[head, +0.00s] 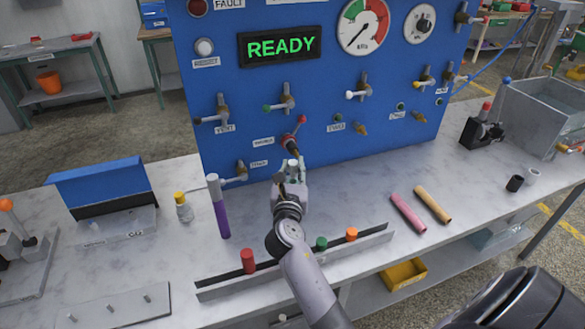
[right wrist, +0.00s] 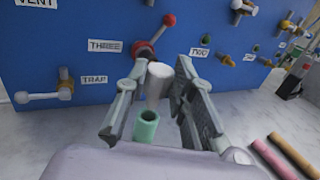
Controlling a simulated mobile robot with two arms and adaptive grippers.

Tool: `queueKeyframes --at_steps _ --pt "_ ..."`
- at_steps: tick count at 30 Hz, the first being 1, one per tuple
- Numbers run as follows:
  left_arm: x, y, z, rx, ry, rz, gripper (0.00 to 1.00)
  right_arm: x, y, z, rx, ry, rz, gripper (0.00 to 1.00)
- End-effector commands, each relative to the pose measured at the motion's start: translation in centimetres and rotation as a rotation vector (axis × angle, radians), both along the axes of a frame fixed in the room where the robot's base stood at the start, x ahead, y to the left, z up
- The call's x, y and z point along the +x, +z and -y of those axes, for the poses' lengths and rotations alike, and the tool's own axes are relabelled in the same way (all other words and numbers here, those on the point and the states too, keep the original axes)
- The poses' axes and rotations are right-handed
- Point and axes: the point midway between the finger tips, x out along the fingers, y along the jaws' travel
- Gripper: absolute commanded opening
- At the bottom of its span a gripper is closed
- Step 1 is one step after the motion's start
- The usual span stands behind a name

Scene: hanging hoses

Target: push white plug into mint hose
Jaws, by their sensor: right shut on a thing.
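The white plug (right wrist: 157,82) is between the fingertips of my right gripper (right wrist: 161,78) in the right wrist view, its narrow end downward. The gripper is shut on it. The mint hose (right wrist: 146,127) shows just below the plug, its dark open end facing up; its lower part is hidden by my gripper. The plug appears outside the opening; I cannot tell whether they touch. In the head view my right gripper (head: 292,172) is in front of the panel, with the plug (head: 293,163) small between its fingers. My left gripper is not in view.
The blue panel (head: 240,95) with several valves stands close behind. A rack (head: 218,287) with red, green and orange pegs lies in front.

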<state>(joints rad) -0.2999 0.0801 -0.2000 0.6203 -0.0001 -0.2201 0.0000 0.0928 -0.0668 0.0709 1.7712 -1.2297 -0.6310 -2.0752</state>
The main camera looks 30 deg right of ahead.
Motion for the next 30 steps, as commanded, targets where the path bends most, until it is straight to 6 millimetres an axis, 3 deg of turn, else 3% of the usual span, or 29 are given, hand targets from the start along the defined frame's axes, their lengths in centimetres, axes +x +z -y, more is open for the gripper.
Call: queueKeyframes --at_steps 30 --pt "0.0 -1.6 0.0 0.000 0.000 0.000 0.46 0.0 -2.3 0.0 0.000 0.000 0.000 0.01"
